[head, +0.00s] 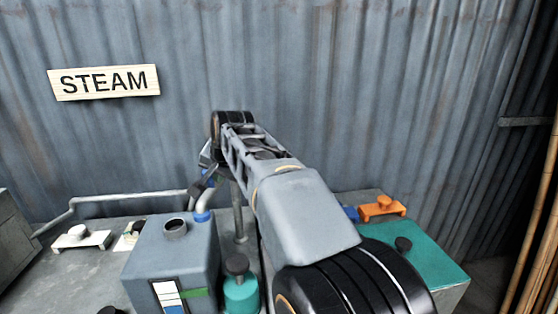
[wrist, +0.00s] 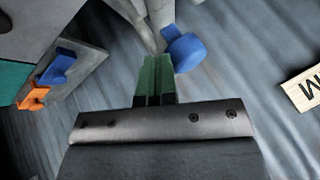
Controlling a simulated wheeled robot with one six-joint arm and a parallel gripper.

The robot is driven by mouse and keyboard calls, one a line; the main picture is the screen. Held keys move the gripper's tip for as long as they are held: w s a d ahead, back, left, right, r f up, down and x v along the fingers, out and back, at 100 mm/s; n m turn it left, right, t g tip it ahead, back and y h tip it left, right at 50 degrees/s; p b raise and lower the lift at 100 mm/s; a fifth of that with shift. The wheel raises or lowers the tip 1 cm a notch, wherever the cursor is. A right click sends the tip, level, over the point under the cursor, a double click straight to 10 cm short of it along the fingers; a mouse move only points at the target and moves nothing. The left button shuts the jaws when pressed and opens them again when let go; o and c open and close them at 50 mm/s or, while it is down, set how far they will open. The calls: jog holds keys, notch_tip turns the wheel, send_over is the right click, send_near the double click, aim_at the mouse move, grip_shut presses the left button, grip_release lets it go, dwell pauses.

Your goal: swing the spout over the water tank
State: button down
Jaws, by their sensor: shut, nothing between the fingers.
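The water tank (head: 170,258) is a blue-grey box with a round filler neck (head: 175,226) on top and a white and green gauge on its front. A grey curved spout (head: 204,198) with a blue end (head: 201,216) shows at the tank's back right corner, right of the neck. I cannot tell whether its end is above the tank top or just behind it. My gripper is shut and empty; its green fingers (wrist: 156,62) show in the wrist view, with a blue round part (wrist: 186,52) close beside the tips. Contact there is unclear. My arm partly hides this area in the head view.
A teal bottle (head: 240,293) stands right of the tank. A teal box (head: 430,258) and an orange handle (head: 382,208) are at the right. A pipe (head: 120,197) runs along the back left, near a white handle (head: 82,238). A STEAM sign (head: 104,82) hangs on the corrugated wall.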

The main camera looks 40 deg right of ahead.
jog(key=w+a+p, duration=0.2)
jog(key=w+a, duration=0.3)
jog(key=w, duration=0.1)
jog(key=shift+w+a, duration=0.15)
jog(key=shift+w, duration=0.1)
jog(key=shift+a+r, duration=0.1)
jog(key=shift+r, duration=0.1)
jog(key=shift+s, duration=0.1)
dwell(0.3)
